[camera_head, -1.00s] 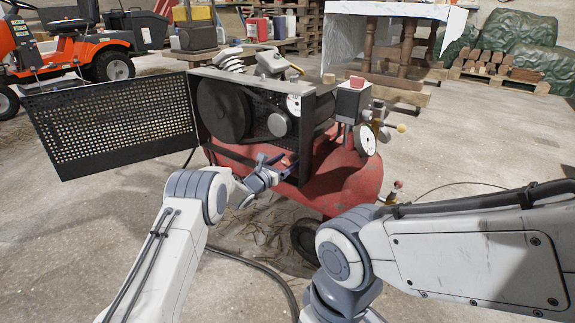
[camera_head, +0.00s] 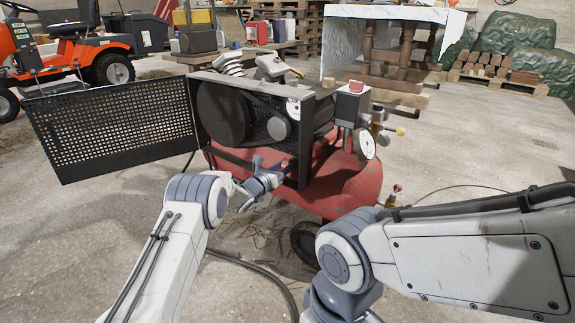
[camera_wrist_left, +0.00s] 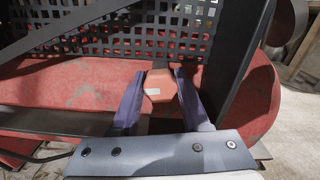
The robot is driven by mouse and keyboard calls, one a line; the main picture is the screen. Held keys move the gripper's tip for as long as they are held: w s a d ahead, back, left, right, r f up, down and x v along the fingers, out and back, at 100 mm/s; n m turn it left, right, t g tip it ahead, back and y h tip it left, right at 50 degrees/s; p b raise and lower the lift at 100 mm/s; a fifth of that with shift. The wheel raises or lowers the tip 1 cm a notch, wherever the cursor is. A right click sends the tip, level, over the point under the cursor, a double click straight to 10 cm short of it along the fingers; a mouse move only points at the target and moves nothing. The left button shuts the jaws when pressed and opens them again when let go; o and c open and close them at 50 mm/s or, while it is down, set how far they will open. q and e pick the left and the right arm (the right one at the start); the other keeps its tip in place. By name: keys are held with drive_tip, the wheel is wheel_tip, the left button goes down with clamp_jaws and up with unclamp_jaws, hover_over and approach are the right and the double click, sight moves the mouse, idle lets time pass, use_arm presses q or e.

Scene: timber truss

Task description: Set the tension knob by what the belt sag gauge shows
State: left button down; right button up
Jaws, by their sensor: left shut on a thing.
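My left gripper (camera_head: 279,170) is at the lower front of the compressor, below the pulleys. In the left wrist view its two fingers are shut on an orange-red, many-sided tension knob (camera_wrist_left: 160,88) with a pale mark on its face. In the head view the fingers mostly hide the knob. A small white dial (camera_head: 293,105), apparently the belt sag gauge, sits at the upper right of the belt housing; its reading is too small to tell. The belt and pulleys (camera_head: 223,112) show in the open housing. My right arm crosses the lower right; its gripper is out of view.
The perforated guard (camera_head: 112,125) stands swung open to the left. The red tank (camera_head: 345,182) lies under the housing, with a larger dial (camera_head: 364,144) to its right. A dark hose (camera_head: 262,267) lies on the floor. Open floor is at left.

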use_arm(q)
drive_tip(key=n+p, duration=0.1)
drive_tip(key=n, duration=0.3)
drive_tip(key=n+p, duration=0.1)
drive_tip(key=n, duration=0.5)
drive_tip(key=shift+f+p, duration=0.1)
drive_tip(key=shift+p, duration=0.3)
drive_tip(key=n+p, duration=0.1)
drive_tip(key=n, duration=0.3)
drive_tip(key=n+p, duration=0.1)
drive_tip(key=n, duration=0.4)
drive_tip(key=shift+f, duration=0.1)
drive_tip(key=n+p, duration=0.1)
drive_tip(key=n, duration=0.3)
drive_tip(key=shift+s+f+n, duration=0.1)
drive_tip(key=shift+n, duration=0.2)
drive_tip(key=n, duration=0.4)
drive_tip(key=shift+p, duration=0.35)
drive_tip(key=n, duration=0.9)
drive_tip(key=shift+d+f+n+p, duration=0.1)
drive_tip(key=shift+n+p, duration=0.3)
